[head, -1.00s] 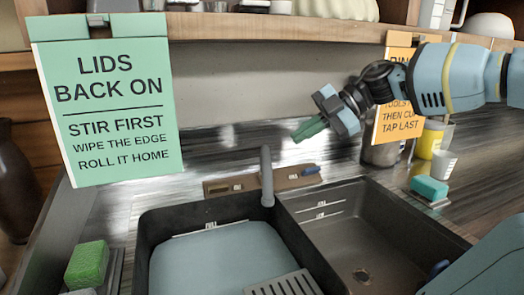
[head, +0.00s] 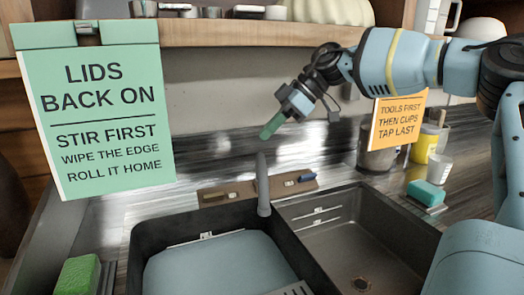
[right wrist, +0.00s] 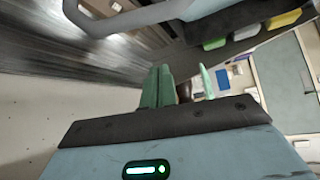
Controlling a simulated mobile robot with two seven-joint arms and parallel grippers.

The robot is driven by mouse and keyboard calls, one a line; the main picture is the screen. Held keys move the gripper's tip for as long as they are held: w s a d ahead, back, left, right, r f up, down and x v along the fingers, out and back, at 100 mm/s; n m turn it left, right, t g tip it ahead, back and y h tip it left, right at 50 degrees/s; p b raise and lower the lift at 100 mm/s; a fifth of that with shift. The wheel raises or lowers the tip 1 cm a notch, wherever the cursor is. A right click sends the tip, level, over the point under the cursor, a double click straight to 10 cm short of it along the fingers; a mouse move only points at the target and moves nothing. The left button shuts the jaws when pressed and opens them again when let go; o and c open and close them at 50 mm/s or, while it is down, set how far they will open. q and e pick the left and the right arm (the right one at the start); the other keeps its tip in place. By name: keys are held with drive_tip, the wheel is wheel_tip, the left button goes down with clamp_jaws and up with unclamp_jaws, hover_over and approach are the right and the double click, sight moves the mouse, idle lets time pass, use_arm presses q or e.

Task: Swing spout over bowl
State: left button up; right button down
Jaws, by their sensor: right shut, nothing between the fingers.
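The grey spout (head: 263,185) stands at the back of the sink, in front of the brown tap panel (head: 258,187). Its lower end shows near the divider between the two bowls. In the right wrist view, the shut fingers (right wrist: 165,88) point towards a grey curved tube (right wrist: 130,20), apparently the spout. My left gripper is not in view.
A green sign (head: 95,120) hangs at the left and an orange sign (head: 398,120) at the right, below a wooden shelf (head: 215,33). A green sponge (head: 78,275) lies left of the sink. A teal sponge (head: 426,192), yellow cup (head: 424,147) and white cup (head: 438,168) stand right.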

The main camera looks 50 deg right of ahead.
sight(259, 166)
drive_tip(key=f, duration=0.2)
drive_tip(key=w+a+f, duration=0.1)
drive_tip(key=f, duration=0.2)
drive_tip(key=w+a+f, duration=0.1)
drive_tip(key=f, duration=0.1)
drive_tip(key=shift+f+p, duration=0.3)
drive_tip(key=shift+f, duration=0.05)
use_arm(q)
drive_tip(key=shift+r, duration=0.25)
use_arm(e)
drive_tip(key=shift+d+f, duration=0.1)
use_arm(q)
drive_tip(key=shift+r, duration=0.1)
use_arm(e)
drive_tip(key=shift+d, duration=0.1)
